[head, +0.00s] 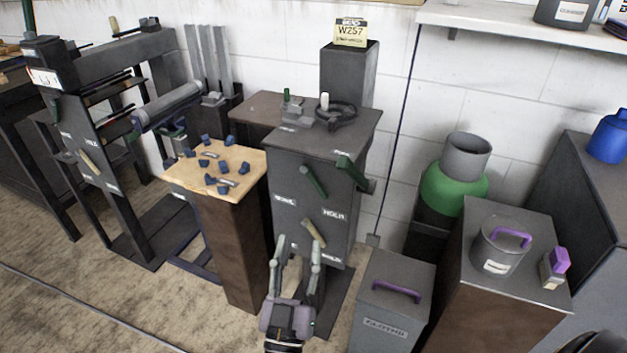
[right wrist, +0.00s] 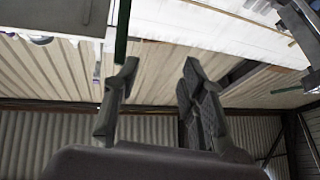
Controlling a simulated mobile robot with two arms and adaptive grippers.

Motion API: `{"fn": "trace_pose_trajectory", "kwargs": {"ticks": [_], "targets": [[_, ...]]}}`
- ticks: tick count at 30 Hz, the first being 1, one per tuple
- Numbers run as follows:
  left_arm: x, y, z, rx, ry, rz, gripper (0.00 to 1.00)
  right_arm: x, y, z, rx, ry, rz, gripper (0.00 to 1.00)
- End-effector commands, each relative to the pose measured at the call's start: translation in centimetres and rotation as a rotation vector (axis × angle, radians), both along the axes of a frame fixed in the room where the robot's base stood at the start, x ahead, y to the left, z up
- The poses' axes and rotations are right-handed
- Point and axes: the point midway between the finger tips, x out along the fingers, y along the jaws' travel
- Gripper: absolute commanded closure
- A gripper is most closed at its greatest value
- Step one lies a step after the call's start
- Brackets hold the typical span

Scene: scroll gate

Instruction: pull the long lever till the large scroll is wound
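A dark machine cabinet (head: 300,215) stands in the middle of the head view. Its front carries a green handle (head: 313,181), a second green handle at its right edge (head: 350,168) and a tan handle (head: 313,233) lower down. I cannot tell for sure which one is the long lever. A thick grey roller (head: 172,106), perhaps the large scroll, lies across the left machine. My right gripper (head: 298,242) is open and empty, in front of the cabinet's lower part near the tan handle. In the right wrist view a green bar (right wrist: 122,35) rises beyond its spread fingers. My left gripper is not in view.
A wood-topped stand (head: 235,158) with several small blue pieces is left of the cabinet. A grey box with a purple handle (head: 392,310) and a pedestal with a canister (head: 497,247) stand to the right. Bare floor (head: 130,305) lies at front left.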

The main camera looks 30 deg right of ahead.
Motion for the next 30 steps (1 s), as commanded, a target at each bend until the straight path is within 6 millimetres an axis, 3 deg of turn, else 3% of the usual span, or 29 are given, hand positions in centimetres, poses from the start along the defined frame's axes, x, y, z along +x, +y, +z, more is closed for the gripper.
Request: {"fn": "trace_pose_trajectory", "kwargs": {"ticks": [4,9,14,30], "targets": [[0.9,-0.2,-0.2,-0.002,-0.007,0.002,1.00,-2.5,-3.0,1.9,0.092,-0.027,-0.164,0.62],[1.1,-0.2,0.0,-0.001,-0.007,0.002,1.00,-2.9,-4.3,2.8,0.118,-0.022,-0.212,0.62],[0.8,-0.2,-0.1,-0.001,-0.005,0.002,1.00,-1.5,-5.9,3.9,0.115,-0.026,-0.211,0.62],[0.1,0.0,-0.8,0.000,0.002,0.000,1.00,5.4,-13.8,8.2,0.112,-0.024,-0.208,0.62]]}}
